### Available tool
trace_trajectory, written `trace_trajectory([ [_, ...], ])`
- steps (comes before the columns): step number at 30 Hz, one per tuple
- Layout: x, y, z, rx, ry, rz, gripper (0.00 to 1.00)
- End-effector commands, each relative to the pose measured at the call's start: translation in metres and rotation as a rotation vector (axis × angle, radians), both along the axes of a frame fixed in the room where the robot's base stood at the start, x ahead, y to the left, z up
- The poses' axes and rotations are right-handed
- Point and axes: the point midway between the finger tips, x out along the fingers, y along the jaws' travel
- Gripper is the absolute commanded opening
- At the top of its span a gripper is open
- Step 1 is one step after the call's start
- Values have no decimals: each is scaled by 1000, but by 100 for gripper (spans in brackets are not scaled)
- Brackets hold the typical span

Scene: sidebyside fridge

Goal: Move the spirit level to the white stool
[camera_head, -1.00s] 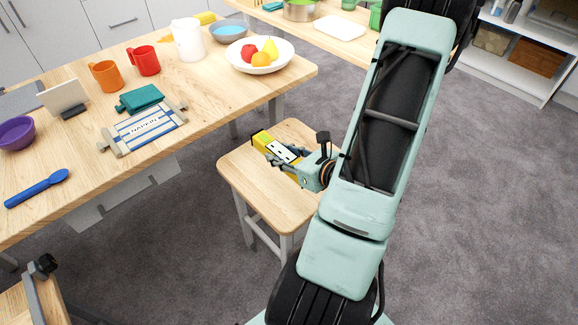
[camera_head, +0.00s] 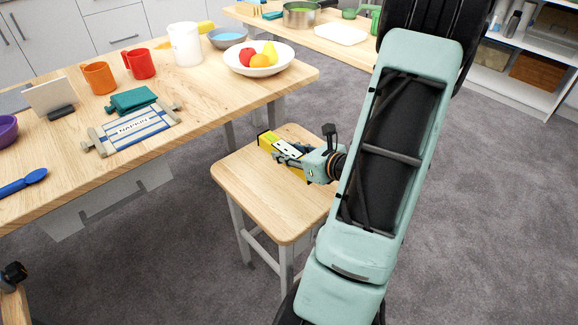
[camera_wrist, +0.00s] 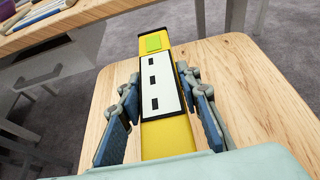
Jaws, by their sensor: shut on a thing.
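The spirit level is a yellow bar with a white face, dark slots and a green patch. It shows in the head view (camera_head: 267,141) and in the wrist view (camera_wrist: 160,90). My gripper (camera_head: 282,153) is shut on it, with one blue-padded finger on each side in the wrist view (camera_wrist: 162,105). The white stool has a light wooden seat (camera_head: 265,205) and white legs. The level is over the far part of the seat; whether it touches the seat cannot be told. The wooden seat also fills much of the wrist view (camera_wrist: 260,110).
The near part of the seat is bare. Shelves (camera_head: 530,60) stand at the far right.

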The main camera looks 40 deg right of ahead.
Motion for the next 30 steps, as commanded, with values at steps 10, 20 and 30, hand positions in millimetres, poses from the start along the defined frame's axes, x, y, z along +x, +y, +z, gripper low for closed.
trace_trajectory([
  [10, 13, -16, -27, 0, -1, 0, 3],
  [20, 13, -16, -54, -1, -2, -1, 3],
  [30, 13, -16, -58, -1, 0, -1, 40],
])
